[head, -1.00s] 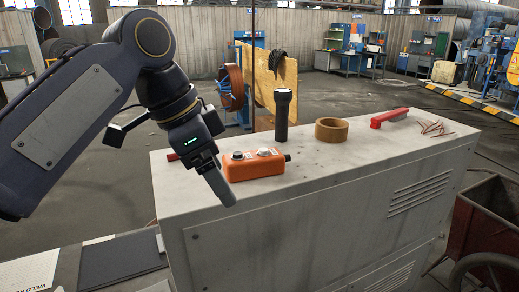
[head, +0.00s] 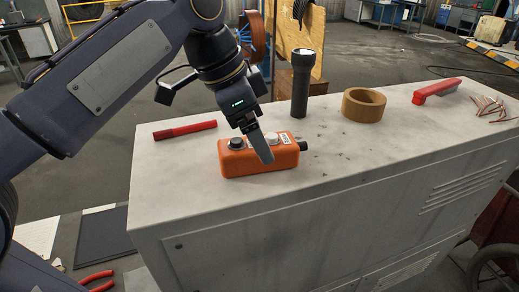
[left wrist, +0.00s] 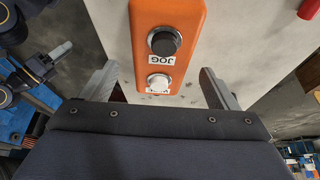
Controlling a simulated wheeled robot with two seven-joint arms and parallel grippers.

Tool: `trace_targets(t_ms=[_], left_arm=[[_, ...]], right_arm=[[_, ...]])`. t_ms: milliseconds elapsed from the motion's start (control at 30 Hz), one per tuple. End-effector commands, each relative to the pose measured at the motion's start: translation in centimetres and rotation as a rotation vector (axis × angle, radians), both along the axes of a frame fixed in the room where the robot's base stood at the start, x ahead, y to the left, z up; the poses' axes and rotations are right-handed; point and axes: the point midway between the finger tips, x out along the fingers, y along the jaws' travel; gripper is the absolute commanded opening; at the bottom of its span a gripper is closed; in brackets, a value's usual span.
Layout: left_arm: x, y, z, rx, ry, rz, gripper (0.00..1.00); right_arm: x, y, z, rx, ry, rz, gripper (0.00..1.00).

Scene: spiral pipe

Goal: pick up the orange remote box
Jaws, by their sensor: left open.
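The orange remote box (head: 258,160) lies on the grey cabinet top near its front edge. It has a black button, a white button and a black stub at its right end. In the left wrist view my gripper (left wrist: 158,85) is open and empty.
The cabinet top (head: 330,150) also bears a red marker (head: 185,130), a standing black torch (head: 301,85), a tan tape roll (head: 363,104), a red-handled brush (head: 437,90) and copper rods (head: 488,108). Red pliers (head: 97,281) lie lower left.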

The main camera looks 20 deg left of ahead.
Motion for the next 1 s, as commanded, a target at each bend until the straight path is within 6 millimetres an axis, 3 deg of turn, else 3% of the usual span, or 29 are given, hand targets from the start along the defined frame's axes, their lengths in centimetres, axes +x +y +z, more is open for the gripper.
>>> trace_targets(t_ms=[200, 467, 900, 1000], left_arm=[[0.6, -1.0, -2.6, 0.0, 0.001, 0.0, 0.82], [0.7, -1.2, -3.0, -0.001, 0.0, 0.0, 0.82], [0.7, -1.2, -3.0, -0.001, 0.0, 0.0, 0.27], [0.7, -1.2, -2.9, -0.001, -0.002, 0.0, 0.23]], right_arm=[[0.0, 0.0, 0.6, 0.0, 0.0, 0.0, 0.36], [0.0, 0.0, 0.6, 0.0, 0.0, 0.0, 0.36], [0.0, 0.0, 0.6, 0.0, 0.0, 0.0, 0.36], [0.0, 0.0, 0.6, 0.0, 0.0, 0.0, 0.36]])
